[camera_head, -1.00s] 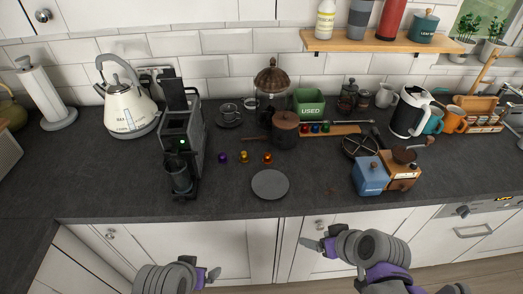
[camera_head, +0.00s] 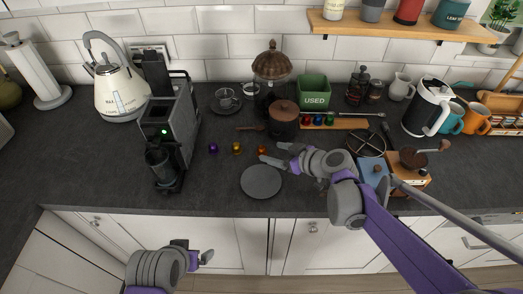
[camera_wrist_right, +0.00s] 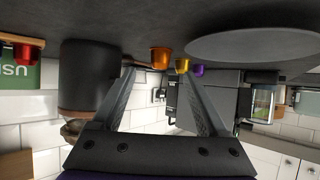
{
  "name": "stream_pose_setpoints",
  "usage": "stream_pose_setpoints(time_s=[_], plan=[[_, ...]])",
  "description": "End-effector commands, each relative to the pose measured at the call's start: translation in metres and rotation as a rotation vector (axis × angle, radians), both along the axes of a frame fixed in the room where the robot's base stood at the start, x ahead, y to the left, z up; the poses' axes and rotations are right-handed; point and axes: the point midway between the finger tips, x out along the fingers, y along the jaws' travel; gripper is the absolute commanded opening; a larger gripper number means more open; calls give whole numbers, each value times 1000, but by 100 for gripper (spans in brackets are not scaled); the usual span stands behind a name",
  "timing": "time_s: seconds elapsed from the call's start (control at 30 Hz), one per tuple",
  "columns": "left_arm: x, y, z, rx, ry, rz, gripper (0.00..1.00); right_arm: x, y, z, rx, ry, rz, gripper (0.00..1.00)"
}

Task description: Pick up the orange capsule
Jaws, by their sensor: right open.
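The orange capsule (camera_head: 262,149) stands on the dark worktop, rightmost in a row with a gold capsule (camera_head: 237,148) and a purple capsule (camera_head: 213,148). My right gripper (camera_head: 272,153) is open and empty, low over the worktop just to the right of the orange capsule. In the right wrist view, which is upside down, the orange capsule (camera_wrist_right: 160,57) shows between the spread fingers, ahead of the tips. The gold capsule (camera_wrist_right: 182,66) shows close behind it. My left gripper (camera_head: 207,256) is in front of the cabinets, below the counter; its jaw opening does not show clearly.
A round grey plate (camera_head: 262,182) lies just in front of the orange capsule. A dark canister (camera_head: 284,124) stands behind my right gripper. The coffee machine (camera_head: 168,130) stands to the left. A blue box (camera_head: 373,172) sits near my right arm.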

Motion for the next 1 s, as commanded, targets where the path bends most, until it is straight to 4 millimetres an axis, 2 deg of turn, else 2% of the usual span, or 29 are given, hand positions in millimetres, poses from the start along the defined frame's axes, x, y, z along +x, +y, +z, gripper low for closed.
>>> stream_pose_setpoints(time_s=[0.4,0.67,1.0], plan=[[0,0,-1,0,0,0,100,30,31,-27,1,1,0,76],[0,0,-1,0,0,0,100,31,32,-28,0,0,-1,76],[0,0,-1,0,0,0,100,31,32,-27,0,1,-1,15]])
